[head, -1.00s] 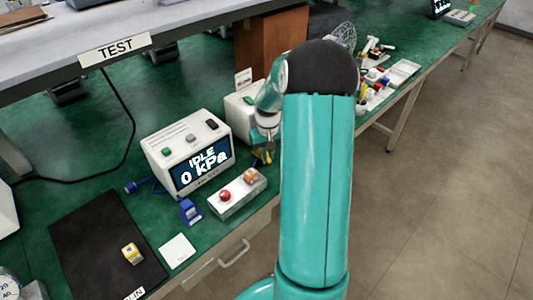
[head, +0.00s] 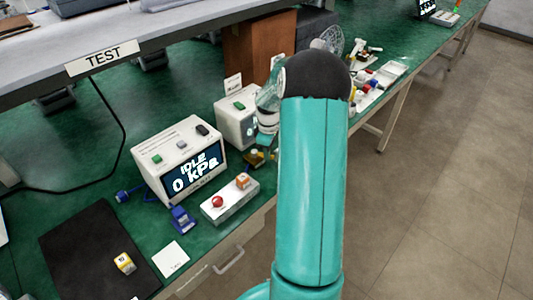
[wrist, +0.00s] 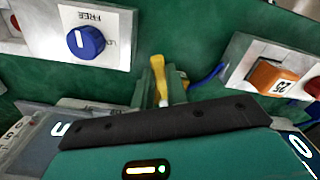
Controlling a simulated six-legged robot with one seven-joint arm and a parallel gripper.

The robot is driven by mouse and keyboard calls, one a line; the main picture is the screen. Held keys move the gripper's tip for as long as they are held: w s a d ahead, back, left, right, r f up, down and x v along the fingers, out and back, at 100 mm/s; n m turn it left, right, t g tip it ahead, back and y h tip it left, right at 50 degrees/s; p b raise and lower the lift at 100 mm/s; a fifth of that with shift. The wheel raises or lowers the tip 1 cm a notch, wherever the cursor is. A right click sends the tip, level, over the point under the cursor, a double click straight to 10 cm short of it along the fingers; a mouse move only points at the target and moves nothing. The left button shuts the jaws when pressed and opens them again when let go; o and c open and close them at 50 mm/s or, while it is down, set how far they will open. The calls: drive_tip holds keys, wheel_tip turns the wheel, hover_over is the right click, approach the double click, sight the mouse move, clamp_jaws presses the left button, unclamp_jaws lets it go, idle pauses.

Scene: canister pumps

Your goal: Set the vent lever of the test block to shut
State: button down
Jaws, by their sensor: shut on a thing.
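A yellow lever (wrist: 159,84) stands between the two grey-green fingers of my gripper (wrist: 161,76) in the wrist view, and the fingers are shut on it. Its lower part is hidden by the gripper body. In the head view, a small brass-yellow fitting (head: 254,158) shows at the bench edge, just below my gripper (head: 267,141). My arm and wrist hide much of that spot. I cannot make out the lever's setting marks.
A white pressure box (head: 180,155) reads IDLE 0 kPa. A second white box (head: 237,115) stands behind my gripper. A blue knob (wrist: 86,42) marked FREE sits on a white plate. A blue fitting (head: 182,219) and black mat (head: 95,250) lie at left.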

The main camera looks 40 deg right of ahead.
drive_tip(key=shift+w+d+n, duration=0.2)
drive_tip(key=shift+d+n, duration=0.1)
drive_tip(key=shift+n, duration=0.4)
drive_tip(key=c, duration=1.4)
unclamp_jaws()
wheel_tip(320, 180, up, 14)
